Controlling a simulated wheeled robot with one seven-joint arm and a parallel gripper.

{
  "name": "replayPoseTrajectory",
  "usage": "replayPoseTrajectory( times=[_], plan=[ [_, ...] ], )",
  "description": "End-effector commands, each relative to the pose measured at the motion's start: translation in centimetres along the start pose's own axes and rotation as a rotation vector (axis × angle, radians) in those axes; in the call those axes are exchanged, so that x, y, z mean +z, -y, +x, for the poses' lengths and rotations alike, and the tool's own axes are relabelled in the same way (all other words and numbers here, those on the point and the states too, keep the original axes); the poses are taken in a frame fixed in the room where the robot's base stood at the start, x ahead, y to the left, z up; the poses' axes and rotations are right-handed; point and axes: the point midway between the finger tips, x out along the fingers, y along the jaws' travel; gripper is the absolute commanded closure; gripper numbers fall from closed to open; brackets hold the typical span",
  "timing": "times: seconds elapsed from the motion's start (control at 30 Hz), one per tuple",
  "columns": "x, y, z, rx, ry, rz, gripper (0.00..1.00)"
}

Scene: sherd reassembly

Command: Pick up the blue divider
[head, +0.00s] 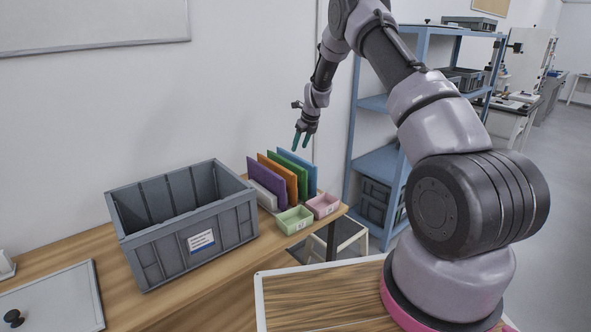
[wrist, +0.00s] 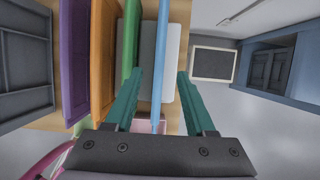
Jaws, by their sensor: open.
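The blue divider (head: 298,167) stands upright at the right end of a row of coloured dividers on the wooden table. In the wrist view the blue divider (wrist: 161,62) shows as a thin light-blue edge. My gripper (head: 301,141) is open and above the row, near the blue divider's top. In the wrist view the two teal fingers of my gripper (wrist: 159,85) lie on either side of the blue divider's line, with gaps to both sides. The left finger is close to the green divider (wrist: 131,45). I cannot tell the height left between fingertips and divider.
An orange divider (head: 281,179) and a purple divider (head: 263,184) stand left of the green one. A grey crate (head: 190,252) is farther left. A green box (head: 294,220) and a pink box (head: 324,206) sit in front. A blue shelf (head: 352,130) stands to the right.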

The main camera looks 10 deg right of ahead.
Motion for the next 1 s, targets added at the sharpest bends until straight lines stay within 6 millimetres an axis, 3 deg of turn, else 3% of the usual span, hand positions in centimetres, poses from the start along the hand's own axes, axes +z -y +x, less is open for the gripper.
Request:
replayPoseTrajectory(
  times=[0.27, 0.53, 0.87, 1.0],
  plan=[
    [0.0, -0.1, 2.6, 0.001, -0.001, -0.001, 0.45],
    [0.2, -0.1, 6.5, 0.001, 0.000, -0.002, 0.45],
    [0.2, 0.0, 7.2, 0.000, 0.000, -0.002, 0.45],
    [0.2, -0.1, 7.2, 0.000, 0.000, -0.002, 0.99]
  ],
)
